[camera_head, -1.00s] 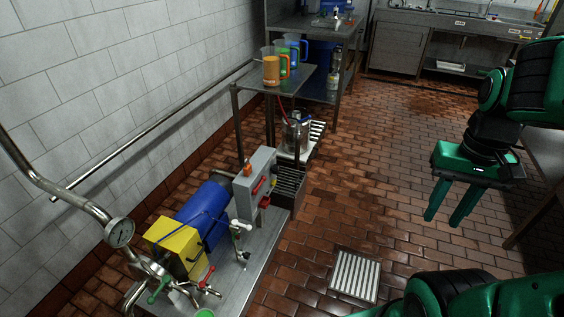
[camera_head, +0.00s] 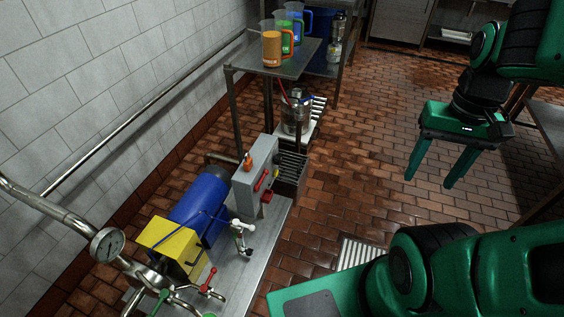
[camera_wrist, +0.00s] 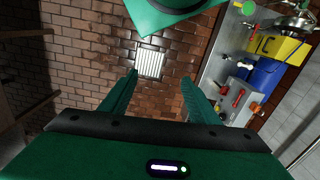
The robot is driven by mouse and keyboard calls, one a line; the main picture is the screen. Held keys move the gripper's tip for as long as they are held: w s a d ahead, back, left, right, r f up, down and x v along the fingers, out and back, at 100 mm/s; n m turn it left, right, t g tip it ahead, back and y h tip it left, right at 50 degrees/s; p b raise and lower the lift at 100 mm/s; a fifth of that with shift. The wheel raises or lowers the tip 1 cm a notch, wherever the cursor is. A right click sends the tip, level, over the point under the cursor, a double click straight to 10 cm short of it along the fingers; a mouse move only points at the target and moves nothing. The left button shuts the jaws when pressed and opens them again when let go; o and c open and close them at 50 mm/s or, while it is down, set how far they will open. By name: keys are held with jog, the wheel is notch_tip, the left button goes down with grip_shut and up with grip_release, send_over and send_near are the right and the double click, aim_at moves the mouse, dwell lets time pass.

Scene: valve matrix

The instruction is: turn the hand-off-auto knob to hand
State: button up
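A grey control box (camera_head: 254,178) stands on the metal skid beside the blue motor, with an orange part on top. A red lever (camera_head: 261,181) and another red part (camera_head: 267,197) are on its front side. The hand-off-auto knob cannot be told apart for certain, and its setting cannot be read. The box also shows in the wrist view (camera_wrist: 235,108), at right beyond the finger. My gripper (camera_head: 429,180) is open and empty, fingers down, in the air to the right of the box and well apart from it. Both fingers show in the wrist view (camera_wrist: 158,75).
The skid (camera_head: 234,275) carries a blue motor (camera_head: 203,208), a yellow block (camera_head: 175,247) and several valves. A steel table (camera_head: 292,68) with jugs stands behind. Tiled floor (camera_head: 340,190) between gripper and skid is clear.

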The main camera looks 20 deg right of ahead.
jog(key=w+d+f, duration=0.1)
jog(key=w+f, duration=0.3)
jog(key=w, duration=0.8)
jog(key=m+t+y, duration=1.1)
jog(key=m+y, duration=0.3)
jog(key=m, duration=0.2)
send_near(281, 161)
jog(key=x, duration=0.9)
jog(key=shift+w+a, duration=0.15)
